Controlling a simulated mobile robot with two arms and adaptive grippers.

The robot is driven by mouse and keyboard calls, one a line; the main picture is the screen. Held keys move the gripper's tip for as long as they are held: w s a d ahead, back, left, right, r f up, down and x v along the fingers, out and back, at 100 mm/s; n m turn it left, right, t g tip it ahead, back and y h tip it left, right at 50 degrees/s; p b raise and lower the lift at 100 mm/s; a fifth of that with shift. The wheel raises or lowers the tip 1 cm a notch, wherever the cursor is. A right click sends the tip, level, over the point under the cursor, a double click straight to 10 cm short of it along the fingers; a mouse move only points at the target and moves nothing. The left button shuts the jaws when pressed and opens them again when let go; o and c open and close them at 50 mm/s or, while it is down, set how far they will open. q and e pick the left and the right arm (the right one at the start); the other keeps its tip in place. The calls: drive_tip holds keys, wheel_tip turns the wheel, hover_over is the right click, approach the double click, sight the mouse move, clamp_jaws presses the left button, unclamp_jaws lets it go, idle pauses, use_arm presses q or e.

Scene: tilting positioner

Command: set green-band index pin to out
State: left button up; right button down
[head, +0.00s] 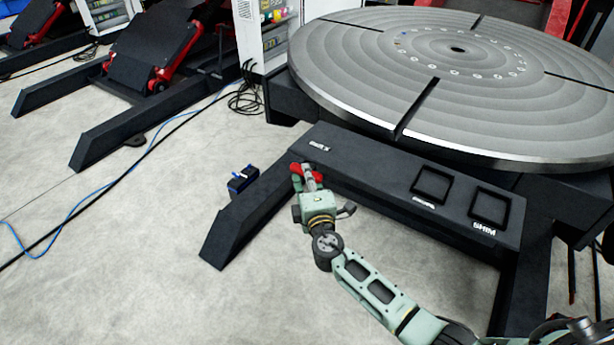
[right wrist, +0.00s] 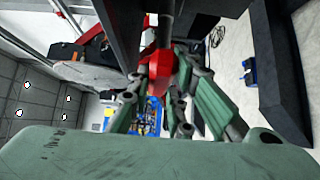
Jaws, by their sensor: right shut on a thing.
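My right gripper (head: 310,178) is at the left end of the dark front beam of the positioner. It is shut on a red part (head: 298,170), which shows at the fingertips. In the right wrist view the green fingers of my right gripper (right wrist: 160,78) close from both sides on the red part (right wrist: 158,62), with a grey shaft beyond it. I cannot make out a green band, so I cannot tell whether this is the green-band index pin, or how far it is drawn. My left gripper is not in view.
The large round table (head: 455,110) of the positioner overhangs behind the beam (head: 370,175), whose top has two square recesses, one marked SHIM. A small blue box (head: 242,179) lies on the floor beside the dark foot (head: 240,215). Open floor lies in front.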

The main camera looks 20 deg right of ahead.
drive_tip(key=s+a, duration=0.2)
drive_tip(key=a, duration=0.1)
drive_tip(key=shift+s+a+f, duration=0.15)
drive_tip(key=shift+s+a, duration=0.05)
drive_tip(key=shift+s, duration=0.05)
drive_tip(key=c, duration=1.9)
unclamp_jaws()
drive_tip(key=shift+o, duration=0.2)
drive_tip(key=s+a, duration=0.1)
drive_tip(key=s, duration=1.1)
drive_tip(key=shift+a, duration=0.25)
